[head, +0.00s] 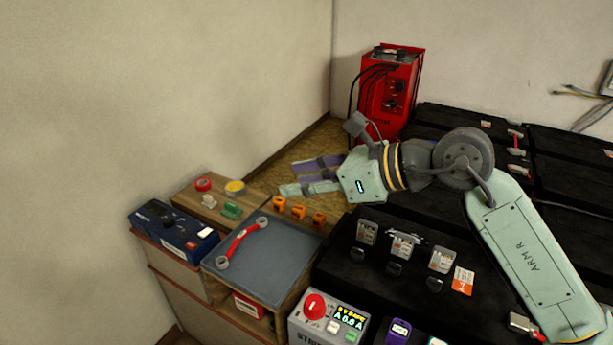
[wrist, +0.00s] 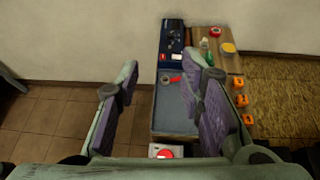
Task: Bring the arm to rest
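My gripper (head: 290,177) is left of the middle in the head view, at the end of my pale green arm, which reaches in from the lower right. Its fingers point left, over the area behind the grey mat. In the wrist view my gripper (wrist: 163,68) shows two fingers with purple pads set wide apart, with nothing held between them. It is open and empty. The grey mat (head: 275,262) carries a red bar with grey ring ends (head: 243,243). Part of the mat is hidden behind a finger in the wrist view.
A red charger (head: 390,95) with black cables stands behind my wrist. Black battery blocks (head: 330,268) lie below and behind my arm.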

